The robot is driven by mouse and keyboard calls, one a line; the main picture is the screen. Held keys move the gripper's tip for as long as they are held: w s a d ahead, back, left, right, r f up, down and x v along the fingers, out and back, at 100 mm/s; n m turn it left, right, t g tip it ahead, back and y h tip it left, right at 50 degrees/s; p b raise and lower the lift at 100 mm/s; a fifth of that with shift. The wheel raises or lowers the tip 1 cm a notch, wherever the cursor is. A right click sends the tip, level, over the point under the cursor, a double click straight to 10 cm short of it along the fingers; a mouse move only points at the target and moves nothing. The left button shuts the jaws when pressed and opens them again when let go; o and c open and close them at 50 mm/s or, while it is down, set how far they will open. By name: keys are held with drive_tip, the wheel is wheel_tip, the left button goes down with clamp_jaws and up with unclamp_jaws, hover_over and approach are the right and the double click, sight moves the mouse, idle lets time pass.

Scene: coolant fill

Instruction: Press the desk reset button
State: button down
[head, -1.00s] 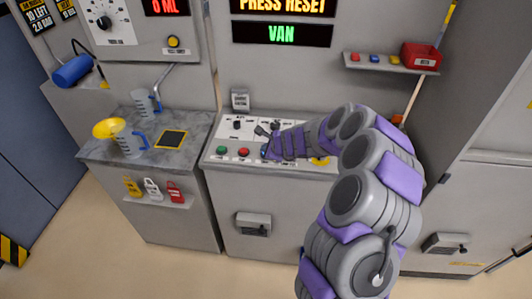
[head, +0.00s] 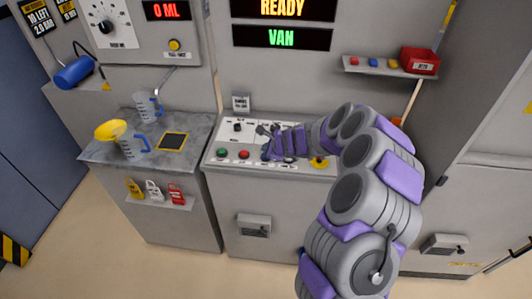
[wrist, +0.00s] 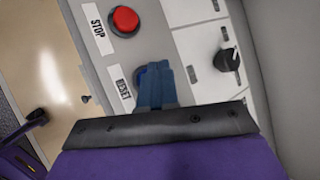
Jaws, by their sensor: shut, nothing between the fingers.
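The desk (head: 222,170) has a sloped panel with a green button (head: 221,153), a red button (head: 244,154) and the blue reset button beside them. In the wrist view the reset button (wrist: 140,76) is mostly hidden behind my fingers, next to a label that reads RESET. My gripper (head: 266,154) is shut and empty, its fingertips (wrist: 157,68) at the reset button; I cannot tell whether they touch it. The upper display (head: 282,8) reads READY and the one below (head: 282,37) reads VAN.
The red STOP button (wrist: 125,20) and a black knob (wrist: 228,60) are close to my fingers. A yellow control (head: 319,162) sits on the panel's right. The left counter (head: 185,165) holds jugs and a yellow funnel (head: 111,130). A shelf (head: 372,68) with a red bin is above right.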

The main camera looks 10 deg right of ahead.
drive_tip(key=shift+r, duration=0.1)
wheel_tip(320, 180, up, 5)
drive_tip(key=p, duration=0.5)
idle(0.4)
idle(0.5)
